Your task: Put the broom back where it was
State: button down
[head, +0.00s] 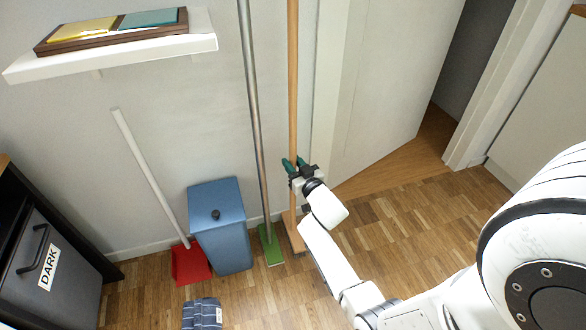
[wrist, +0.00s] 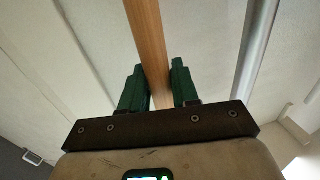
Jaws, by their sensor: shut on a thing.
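The broom (head: 293,90) has a long wooden handle and stands nearly upright close to the wall, its brown head (head: 294,241) low at the floor. Whether the head touches the floor is hard to tell. My gripper (head: 294,164) is shut on the lower part of the handle. In the wrist view the handle (wrist: 148,40) runs between the green fingers of my gripper (wrist: 160,75). The broom's top is out of view.
A grey pole with a green foot (head: 270,245) stands just left of the broom. Further left are a blue bin (head: 222,235) and a red dustpan (head: 190,264). A white shelf (head: 120,58) hangs upper left. An open doorway lies right; the floor there is clear.

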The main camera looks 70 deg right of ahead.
jog(key=shift+r, duration=0.1)
jog(key=c, duration=0.8)
grip_release()
jog(key=shift+f, duration=0.25)
jog(key=shift+c, duration=0.2)
jog(key=shift+r, duration=0.1)
